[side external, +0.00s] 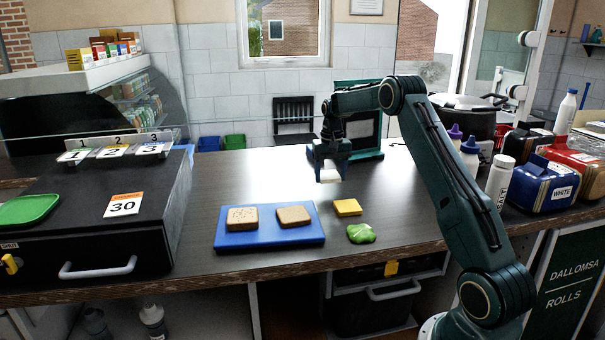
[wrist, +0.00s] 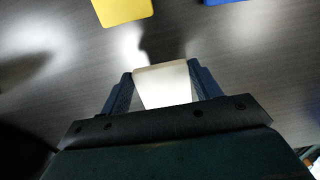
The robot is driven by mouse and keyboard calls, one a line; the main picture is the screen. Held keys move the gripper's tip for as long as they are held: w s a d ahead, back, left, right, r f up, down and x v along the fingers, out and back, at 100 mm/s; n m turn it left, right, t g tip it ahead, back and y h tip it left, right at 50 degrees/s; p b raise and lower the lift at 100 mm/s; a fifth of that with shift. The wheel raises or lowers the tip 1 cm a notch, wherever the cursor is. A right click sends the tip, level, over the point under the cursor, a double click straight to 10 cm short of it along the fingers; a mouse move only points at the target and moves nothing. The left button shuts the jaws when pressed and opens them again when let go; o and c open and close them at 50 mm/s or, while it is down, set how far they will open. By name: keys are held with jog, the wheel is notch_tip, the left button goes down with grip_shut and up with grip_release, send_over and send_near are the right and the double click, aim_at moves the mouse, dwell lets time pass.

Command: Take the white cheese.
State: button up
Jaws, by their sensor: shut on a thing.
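The white cheese (side external: 329,175) is a pale square slice held between the fingers of my gripper (side external: 330,165). In the wrist view the cheese (wrist: 164,84) sits between the two blue fingers of my gripper (wrist: 165,80), which are shut on it. In the side view the cheese appears held above the counter, behind the yellow slice.
A yellow slice (side external: 348,207) and green lettuce (side external: 360,233) lie on the counter (side external: 240,180). A blue board (side external: 270,241) holds two bread slices (side external: 243,218). Bottles (side external: 470,157) and bread bags (side external: 545,184) stand at the right. A black box (side external: 70,210) stands left.

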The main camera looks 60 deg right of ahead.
aim_at(330, 178)
notch_tip(330, 178, up, 15)
jog(key=shift+r, duration=0.15)
dwell(0.4)
